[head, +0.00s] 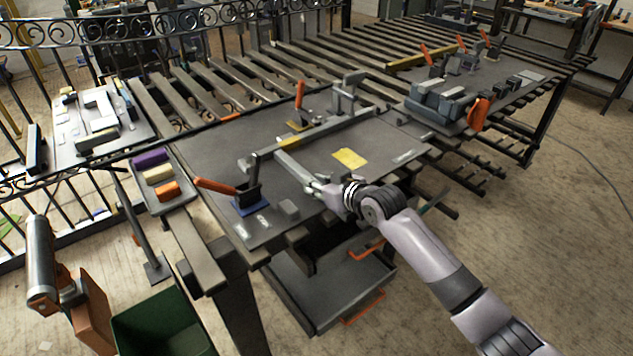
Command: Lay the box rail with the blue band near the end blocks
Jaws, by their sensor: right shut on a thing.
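My right gripper (318,186) reaches in from the lower right over the dark plate (215,150) on the slatted table. It is shut on the near end of a light grey rail (295,170), which points away to the upper left. The rail's far end is close to a long grey bar (325,128) lying across the plate; whether they touch is unclear. I cannot make out a blue band on the held rail. An orange-handled clamp (215,186) on a blue base stands at the plate's left, another (299,95) behind the bar. My left gripper is not in view.
A yellow note (349,158) lies right of the rail. A tray (179,202) with purple, tan and orange blocks is at left. Grey blocks and more orange-handled clamps crowd the right plate (512,66). An open drawer (335,290) is below; a green bin (160,325) is lower left.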

